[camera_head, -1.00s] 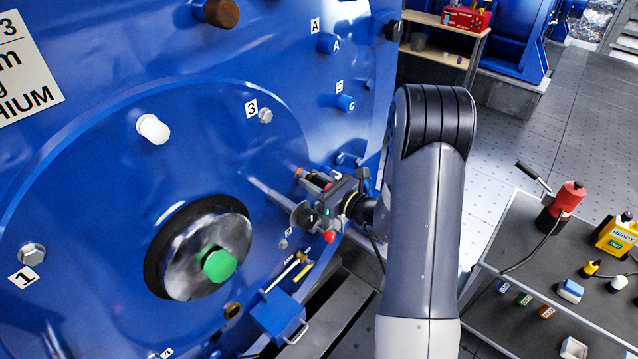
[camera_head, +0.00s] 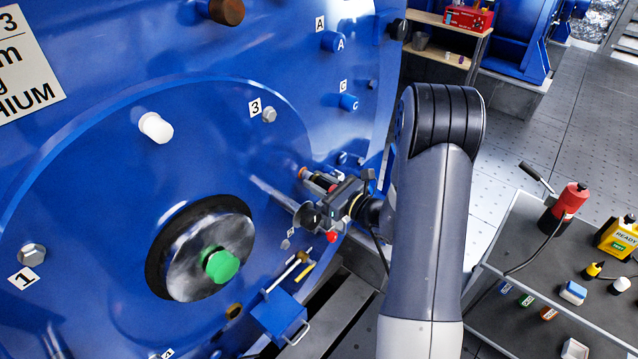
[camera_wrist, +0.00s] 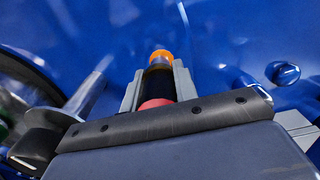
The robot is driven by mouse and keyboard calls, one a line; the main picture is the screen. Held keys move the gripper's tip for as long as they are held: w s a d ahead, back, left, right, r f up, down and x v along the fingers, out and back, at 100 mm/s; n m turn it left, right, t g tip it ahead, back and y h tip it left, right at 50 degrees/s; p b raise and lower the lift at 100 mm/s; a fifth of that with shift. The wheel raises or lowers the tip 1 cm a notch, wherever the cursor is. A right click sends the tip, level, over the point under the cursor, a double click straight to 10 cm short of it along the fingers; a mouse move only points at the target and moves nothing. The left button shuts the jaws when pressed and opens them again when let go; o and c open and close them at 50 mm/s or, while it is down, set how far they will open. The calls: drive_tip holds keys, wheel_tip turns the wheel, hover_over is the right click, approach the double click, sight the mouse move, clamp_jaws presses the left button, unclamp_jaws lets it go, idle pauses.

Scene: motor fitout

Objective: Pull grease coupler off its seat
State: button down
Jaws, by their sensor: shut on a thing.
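My gripper (camera_head: 318,181) is at the right side of the blue motor's end face in the head view, and its jaws (camera_wrist: 157,82) are shut on a dark cylindrical piece. I take this piece to be the grease coupler (camera_wrist: 156,78). It has a red near end and an orange ring at the far end. The orange end also shows in the head view (camera_head: 303,173), close to the blue face. The wrist housing hides the near part. I cannot tell whether the coupler is touching its seat or apart from it.
The large blue motor face (camera_head: 110,120) fills the left, with a green-capped shaft (camera_head: 221,265). A metal rod (camera_wrist: 88,95) stands left of the jaws. A blue box (camera_head: 279,314) sits below the gripper. A dark table (camera_head: 560,275) with several tools stands at right.

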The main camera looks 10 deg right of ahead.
drive_tip(key=shift+b+v, duration=0.3)
drive_tip(key=shift+v, duration=2.1)
drive_tip(key=shift+s+d+f, duration=0.1)
drive_tip(key=shift+s+d, duration=0.05)
drive_tip(key=shift+d, duration=0.05)
drive_tip(key=b+v, duration=0.1)
drive_tip(key=v, duration=2)
drive_tip(key=shift+s+d, duration=0.2)
drive_tip(key=shift+s, duration=0.15)
